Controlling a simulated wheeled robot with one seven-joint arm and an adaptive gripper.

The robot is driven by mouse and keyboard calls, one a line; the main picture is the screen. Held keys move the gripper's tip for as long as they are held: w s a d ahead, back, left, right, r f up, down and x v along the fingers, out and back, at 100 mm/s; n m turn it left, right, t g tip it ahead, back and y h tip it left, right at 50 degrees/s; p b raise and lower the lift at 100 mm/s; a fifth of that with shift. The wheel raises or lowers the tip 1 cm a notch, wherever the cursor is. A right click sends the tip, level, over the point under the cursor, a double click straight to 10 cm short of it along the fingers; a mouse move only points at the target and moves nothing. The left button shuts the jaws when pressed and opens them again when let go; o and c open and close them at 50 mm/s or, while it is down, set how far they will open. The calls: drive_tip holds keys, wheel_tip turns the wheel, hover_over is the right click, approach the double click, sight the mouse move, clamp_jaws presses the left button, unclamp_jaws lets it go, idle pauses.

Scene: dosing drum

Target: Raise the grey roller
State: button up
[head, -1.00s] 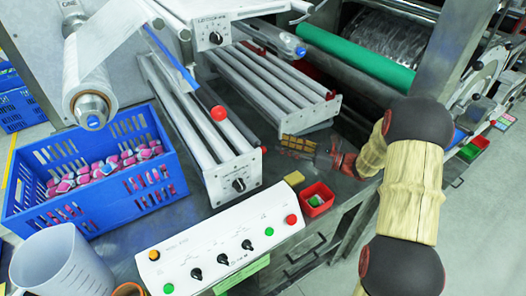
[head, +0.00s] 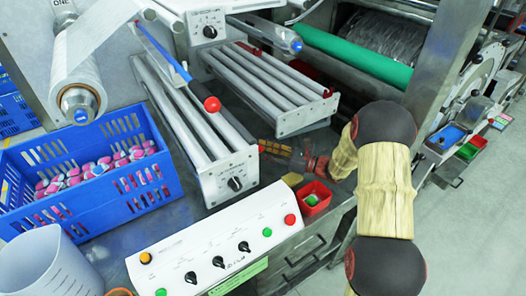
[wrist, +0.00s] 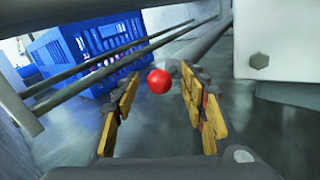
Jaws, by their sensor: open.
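Several grey rollers (head: 187,118) lie side by side in a white-ended frame on the bench in the head view; I cannot tell which one the task means. A red ball knob (head: 212,104) sits at the end of a thin lever above them. My gripper (head: 264,147) is low, just right of that frame, partly hidden by it. In the wrist view my gripper (wrist: 160,98) is open, with yellow-padded fingers. The red knob (wrist: 159,81) shows in the gap beyond the fingers, apparently untouched. A grey roller (wrist: 207,38) runs behind it.
A blue crate (head: 95,190) of small packs stands left. A control panel (head: 215,245) and a red bin (head: 315,198) lie in front. A second roller frame (head: 270,85) stands behind my gripper, and a green roller (head: 355,62) is at the back.

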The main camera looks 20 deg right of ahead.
drive_tip(key=shift+c, duration=0.3)
clamp_jaws()
idle(0.6)
